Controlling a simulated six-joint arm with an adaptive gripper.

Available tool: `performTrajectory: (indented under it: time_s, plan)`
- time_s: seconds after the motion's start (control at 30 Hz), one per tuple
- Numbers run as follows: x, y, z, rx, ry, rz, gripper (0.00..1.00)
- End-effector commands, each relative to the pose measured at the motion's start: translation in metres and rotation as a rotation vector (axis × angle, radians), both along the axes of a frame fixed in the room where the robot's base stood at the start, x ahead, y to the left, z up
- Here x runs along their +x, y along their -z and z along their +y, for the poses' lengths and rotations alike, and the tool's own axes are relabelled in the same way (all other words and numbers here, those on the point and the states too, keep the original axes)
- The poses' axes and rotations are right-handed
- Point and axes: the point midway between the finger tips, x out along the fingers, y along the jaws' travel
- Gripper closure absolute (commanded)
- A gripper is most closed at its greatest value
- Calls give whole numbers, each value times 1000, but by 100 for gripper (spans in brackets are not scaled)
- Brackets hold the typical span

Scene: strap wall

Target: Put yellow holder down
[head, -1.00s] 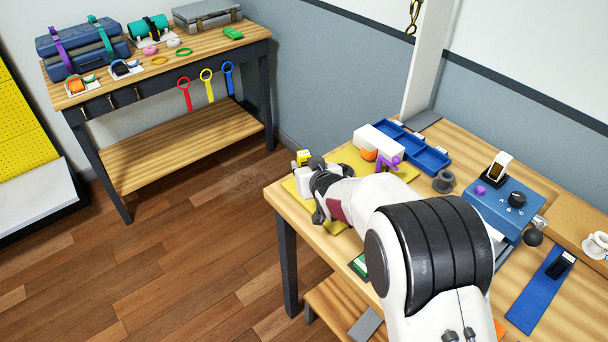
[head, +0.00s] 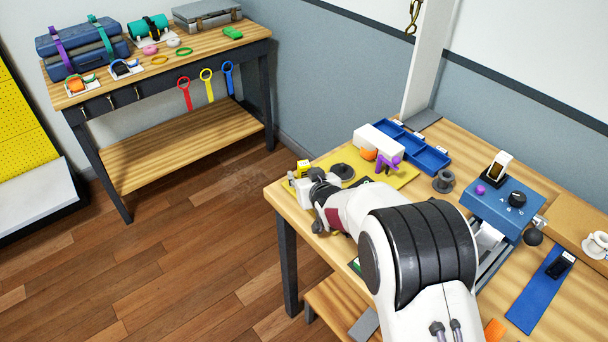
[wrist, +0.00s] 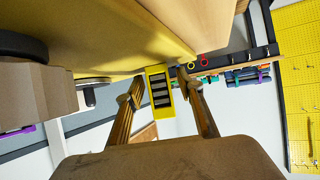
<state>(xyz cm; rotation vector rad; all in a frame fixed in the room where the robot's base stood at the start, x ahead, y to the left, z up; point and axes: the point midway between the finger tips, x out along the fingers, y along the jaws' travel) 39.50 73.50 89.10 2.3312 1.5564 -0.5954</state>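The yellow holder (head: 303,168) is a small yellow block at the far left corner of the near workbench, just beyond my gripper (head: 302,184). In the wrist view the holder (wrist: 160,91) has a dark slotted face and sits between the two fingertips of my gripper (wrist: 160,88). The fingers appear closed on its sides, though the contact is hard to make out. The holder's end meets the edge of the yellow mat (wrist: 120,66) in this view; whether it touches the surface I cannot tell.
On the yellow mat (head: 401,180) are a dark round disc (head: 341,171), a white block (head: 379,138) with an orange ball, and a purple piece (head: 388,162). A blue tray (head: 428,158) stands behind. The bench's left edge is close to my gripper.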

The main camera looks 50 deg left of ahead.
Motion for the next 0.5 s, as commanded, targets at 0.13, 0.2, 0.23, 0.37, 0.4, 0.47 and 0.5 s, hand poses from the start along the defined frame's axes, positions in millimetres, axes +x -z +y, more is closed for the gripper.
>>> performTrajectory:
  time_s: [0.13,0.2,0.23,0.37,0.4,0.47,0.5]
  plan:
    - [0,0,0,0,0,0,63]
    - [0,0,0,0,0,0,63]
    - [0,0,0,0,0,0,63]
    - [0,-3,0,1,0,0,63]
    - [0,-4,0,1,0,0,63]
    - [-1,-5,-2,0,0,0,63]
    - [-1,-5,-3,0,0,0,63]
